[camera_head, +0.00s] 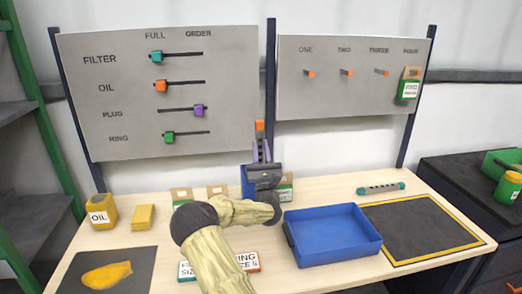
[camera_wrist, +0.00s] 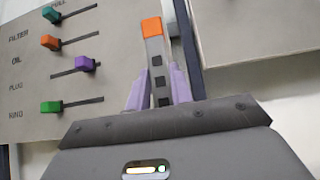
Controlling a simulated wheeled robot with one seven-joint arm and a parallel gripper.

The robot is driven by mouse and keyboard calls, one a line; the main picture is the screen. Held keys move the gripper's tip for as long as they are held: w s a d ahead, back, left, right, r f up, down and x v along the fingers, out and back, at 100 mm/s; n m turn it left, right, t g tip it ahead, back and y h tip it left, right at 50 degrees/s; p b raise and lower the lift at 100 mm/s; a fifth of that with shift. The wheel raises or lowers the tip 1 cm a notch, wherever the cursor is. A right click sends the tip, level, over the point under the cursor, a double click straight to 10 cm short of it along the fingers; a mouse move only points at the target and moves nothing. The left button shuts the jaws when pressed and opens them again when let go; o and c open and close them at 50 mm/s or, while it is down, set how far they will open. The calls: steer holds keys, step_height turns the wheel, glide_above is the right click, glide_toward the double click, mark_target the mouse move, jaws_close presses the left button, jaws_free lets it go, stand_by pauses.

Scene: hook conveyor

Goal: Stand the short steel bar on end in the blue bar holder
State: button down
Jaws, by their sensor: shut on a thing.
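My gripper (camera_head: 262,158) points up the picture, its purple fingers shut on a grey steel bar with dark square marks and an orange end (camera_head: 260,126). In the wrist view the bar (camera_wrist: 155,60) stands between the fingers (camera_wrist: 158,88), orange end up and away from me; its lower end is hidden by the gripper. A blue upright thing, likely the blue bar holder (camera_head: 246,176), stands on the table, mostly hidden behind my gripper. Another steel bar with teal ends (camera_head: 381,188) lies flat at the back right of the table.
A blue tray (camera_head: 288,232) and a yellow-edged dark mat (camera_head: 384,262) lie right of my arm. Small boxes stand behind my arm. An oil container (camera_head: 103,211) and a yellow block (camera_head: 143,217) stand at left. A slider board (camera_head: 225,105) and a peg board (camera_head: 340,100) rise behind.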

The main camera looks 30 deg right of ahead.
mark_target(261, 156)
steer(key=shift+f+b, duration=1.7)
steer(key=shift+f, duration=0.2)
steer(key=c, duration=1.2)
jaws_free()
steer(key=shift+o, duration=0.2)
steer(key=shift+s+f, duration=0.2)
steer(key=shift+f, duration=0.1)
steer(key=v, duration=0.3)
steer(key=shift+s+a+r, duration=0.1)
steer(key=shift+s+r, duration=0.1)
steer(key=shift+s, duration=0.05)
steer(key=s+a+b, duration=0.1)
steer(key=s+a, duration=0.2)
steer(key=s, duration=0.7)
steer(key=shift+s, duration=0.35)
